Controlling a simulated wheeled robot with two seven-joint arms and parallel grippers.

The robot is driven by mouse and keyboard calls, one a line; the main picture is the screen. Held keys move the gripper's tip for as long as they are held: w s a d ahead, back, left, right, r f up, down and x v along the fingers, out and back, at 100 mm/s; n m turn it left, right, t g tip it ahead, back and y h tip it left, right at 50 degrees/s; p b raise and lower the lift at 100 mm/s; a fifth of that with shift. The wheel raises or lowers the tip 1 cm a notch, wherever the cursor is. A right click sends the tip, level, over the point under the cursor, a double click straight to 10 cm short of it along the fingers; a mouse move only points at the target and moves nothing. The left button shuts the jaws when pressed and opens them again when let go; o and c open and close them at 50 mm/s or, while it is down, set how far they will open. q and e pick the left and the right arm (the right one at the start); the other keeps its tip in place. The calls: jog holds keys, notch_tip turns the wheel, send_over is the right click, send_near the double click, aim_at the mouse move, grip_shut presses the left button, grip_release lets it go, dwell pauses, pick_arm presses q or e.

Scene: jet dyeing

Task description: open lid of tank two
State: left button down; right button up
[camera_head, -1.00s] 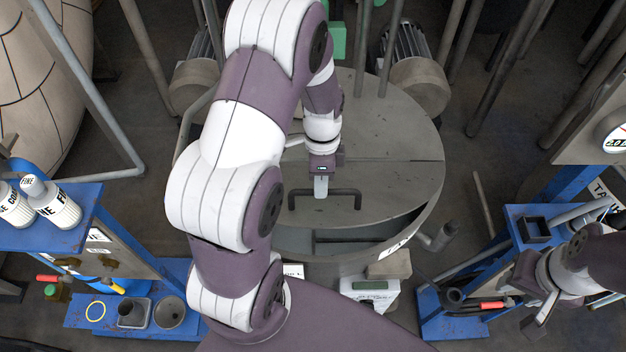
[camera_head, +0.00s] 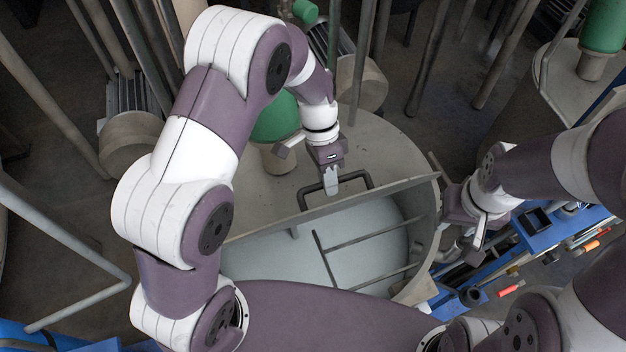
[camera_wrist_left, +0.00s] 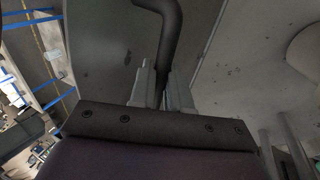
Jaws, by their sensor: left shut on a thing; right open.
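The tank (camera_head: 398,150) is a round grey vessel in the middle of the head view. Its hinged front lid (camera_head: 318,212) is raised, and the opening shows a pale interior (camera_head: 365,250) with dark bars across it. My left gripper (camera_head: 331,186) is shut on the lid's dark bar handle (camera_head: 358,179). In the left wrist view the handle (camera_wrist_left: 160,45) runs between the two fingers (camera_wrist_left: 162,88). My right gripper (camera_head: 474,238) is open and empty, just right of the tank's rim. No number on the tank is readable.
A blue stand (camera_head: 535,235) with tools lies to the right, near my right gripper. Motors and vertical pipes (camera_head: 428,60) stand behind the tank. A green-topped column (camera_head: 277,120) rises beside my left arm. A grey pipe frame (camera_head: 60,225) stands at the left.

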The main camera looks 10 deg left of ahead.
pick_arm(q)
jog(key=shift+s+d+f+g+p, duration=0.1)
jog(key=shift+s+f+g+p, duration=0.2)
jog(key=shift+s+p, duration=0.15)
jog(key=shift+w+a+f, duration=0.25)
jog(key=shift+w+a, duration=0.05)
jog(key=shift+a, duration=0.05)
jog(key=shift+s+d, duration=0.1)
jog(key=c, duration=1.2)
grip_release()
jog(key=shift+o, duration=0.5)
jog(key=shift+w+a, duration=0.3)
jog(key=shift+w, duration=0.3)
jog(key=shift+s+d+r, duration=0.2)
jog(key=shift+d+r, duration=0.05)
